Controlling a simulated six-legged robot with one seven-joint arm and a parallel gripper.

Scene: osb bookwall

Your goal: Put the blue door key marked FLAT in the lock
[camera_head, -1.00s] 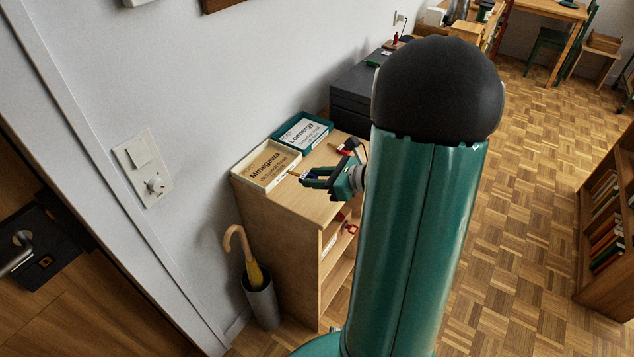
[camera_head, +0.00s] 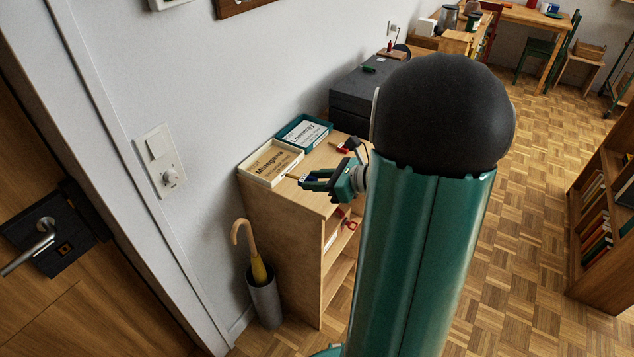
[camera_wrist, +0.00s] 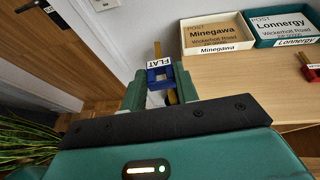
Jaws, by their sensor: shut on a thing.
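My gripper (camera_head: 316,180) is shut on the blue door key, in the air over the near part of the wooden cabinet. In the wrist view the blue key (camera_wrist: 160,75) sits between the green fingers (camera_wrist: 158,92), its label reading FLAT. A brass-coloured shaft points away from the gripper. The lock (camera_head: 64,248) is on a dark plate on the wooden door at the far left, below a metal lever handle (camera_head: 40,245). The key and the lock are well apart. The dark plate also shows small at the top left of the wrist view (camera_wrist: 57,14).
The cabinet top (camera_head: 318,197) holds a cream Minegawa tray (camera_head: 247,171) and a teal Lonnergy tray (camera_head: 326,127). A red-tagged key (camera_wrist: 311,73) lies on it. An umbrella stand (camera_head: 265,303) stands between cabinet and door frame. A switch plate (camera_head: 158,160) is on the wall.

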